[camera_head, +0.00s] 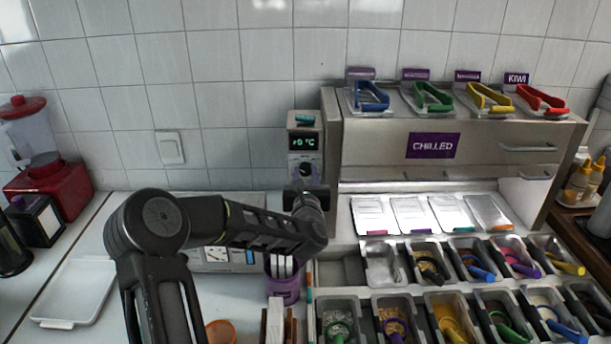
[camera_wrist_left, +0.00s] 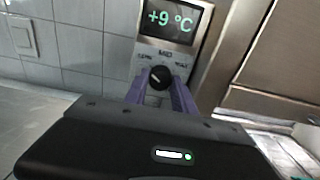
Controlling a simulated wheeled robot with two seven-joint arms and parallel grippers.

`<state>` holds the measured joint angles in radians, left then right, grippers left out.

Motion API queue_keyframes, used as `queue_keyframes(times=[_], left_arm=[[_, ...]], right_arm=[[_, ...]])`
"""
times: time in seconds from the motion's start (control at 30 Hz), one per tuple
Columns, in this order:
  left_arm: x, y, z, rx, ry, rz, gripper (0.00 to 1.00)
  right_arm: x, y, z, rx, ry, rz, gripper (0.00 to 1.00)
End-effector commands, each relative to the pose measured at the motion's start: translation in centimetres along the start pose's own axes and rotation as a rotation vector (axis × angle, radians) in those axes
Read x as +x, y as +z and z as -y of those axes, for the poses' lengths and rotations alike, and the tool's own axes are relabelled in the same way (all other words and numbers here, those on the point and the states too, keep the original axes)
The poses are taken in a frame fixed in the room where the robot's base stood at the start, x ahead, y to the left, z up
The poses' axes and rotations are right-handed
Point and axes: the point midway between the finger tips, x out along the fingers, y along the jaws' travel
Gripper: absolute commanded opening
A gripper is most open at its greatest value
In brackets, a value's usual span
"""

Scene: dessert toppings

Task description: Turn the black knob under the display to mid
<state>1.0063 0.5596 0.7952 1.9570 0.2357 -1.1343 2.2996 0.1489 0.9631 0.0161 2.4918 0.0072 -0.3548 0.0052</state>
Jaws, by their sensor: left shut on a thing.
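The black knob (camera_wrist_left: 160,77) sits under the lit display (camera_wrist_left: 174,18), which reads +9 °C in the left wrist view. A MID label is printed above the knob, with smaller labels to its left and right. A pale mark on the knob seems to point to the upper left, short of MID. My left gripper (camera_wrist_left: 160,92) has its two purple fingers on either side of the knob and is shut on it. In the head view the display (camera_head: 303,142) and knob (camera_head: 305,170) show just beyond my left gripper (camera_head: 306,184). My right gripper is not in view.
The steel chilled cabinet (camera_head: 400,150) stands right beside the control panel. A purple cup (camera_head: 284,290) stands below my left arm. A white tray (camera_head: 75,292) and a red blender (camera_head: 50,185) are at the left.

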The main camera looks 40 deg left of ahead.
Motion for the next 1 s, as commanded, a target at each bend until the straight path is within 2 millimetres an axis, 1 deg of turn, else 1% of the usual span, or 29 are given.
queue_keyframes(times=[0.27, 0.47, 0.67, 1.0], left_arm=[[0.0, -0.1, 0.0, 0.019, 0.000, 0.001, 0.00], [0.0, -0.2, 0.0, 0.083, -0.001, 0.002, 0.00], [0.0, -0.4, 0.0, 0.205, 0.000, 0.004, 0.00], [-0.1, -0.5, 0.0, 0.506, 0.001, 0.005, 0.00]], right_arm=[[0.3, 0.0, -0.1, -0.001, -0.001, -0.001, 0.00], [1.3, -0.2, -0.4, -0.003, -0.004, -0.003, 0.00], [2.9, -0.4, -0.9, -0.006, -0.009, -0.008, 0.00], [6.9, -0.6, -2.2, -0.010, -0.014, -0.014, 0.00]])
